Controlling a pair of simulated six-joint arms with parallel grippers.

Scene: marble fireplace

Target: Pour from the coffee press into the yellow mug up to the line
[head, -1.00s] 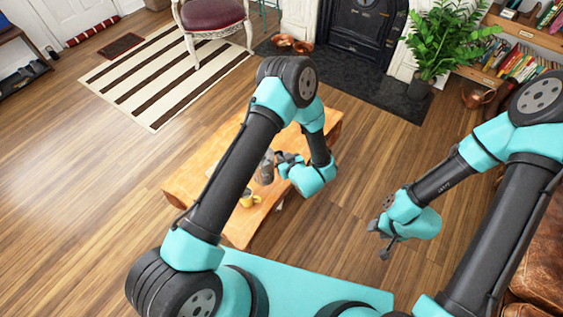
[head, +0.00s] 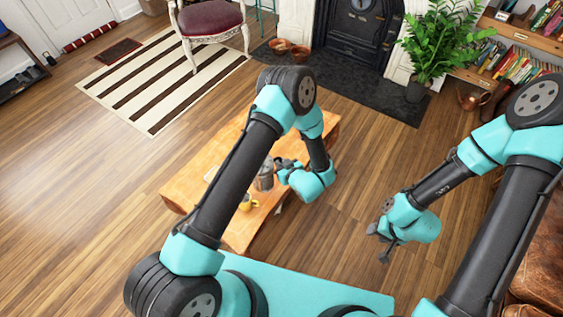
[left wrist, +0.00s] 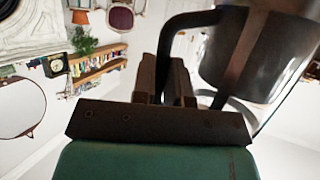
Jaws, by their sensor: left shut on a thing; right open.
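The coffee press (head: 264,179) is a grey, glassy cylinder above the wooden table, partly hidden by my left arm and gripper. My left gripper (head: 281,166) is shut on its handle. In the left wrist view the fingers (left wrist: 165,82) close on the dark handle, with the clear press body (left wrist: 285,55) at the upper right. The yellow mug (head: 246,203) stands on the table just below and left of the press in the picture. Its inside, line and fill level are too small to tell. My right gripper (head: 379,243) is open and empty, off to the right.
The low wooden table (head: 183,190) is partly covered by my left arm. A pale flat thing (head: 211,173) lies on it, left of the press. Bare floor lies around the table. A plant (head: 435,45), fireplace and armchair (head: 212,18) stand farther back.

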